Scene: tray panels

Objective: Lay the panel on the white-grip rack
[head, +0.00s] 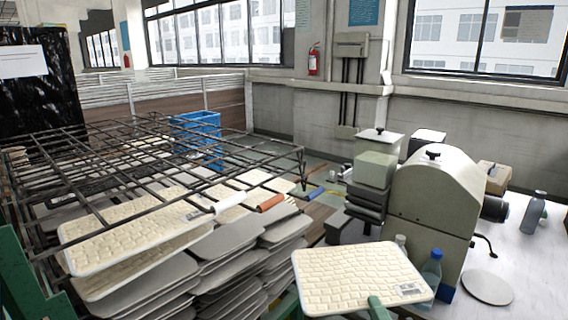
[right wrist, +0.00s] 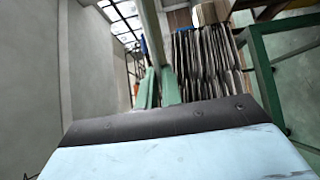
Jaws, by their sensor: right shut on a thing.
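A cream panel (head: 350,275) with a brick-like pattern, a pale rim and a small label is at the bottom centre-right of the head view. My right gripper (head: 379,309) is shut on its near edge; only a green finger part shows. The panel is held apart from the racks, to their right. Its green fingers also show in the right wrist view (right wrist: 158,88). The white grip (head: 223,204) sticks out from the dark wire racks on the left, with similar cream panels (head: 125,225) beside it. My left gripper is not in view.
An orange grip (head: 271,202) and a blue grip (head: 314,193) are right of the white one. Grey trays (head: 215,238) are stacked below. A beige machine (head: 430,205), a blue-capped bottle (head: 432,268) and a round plate (head: 488,288) stand right of the held panel.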

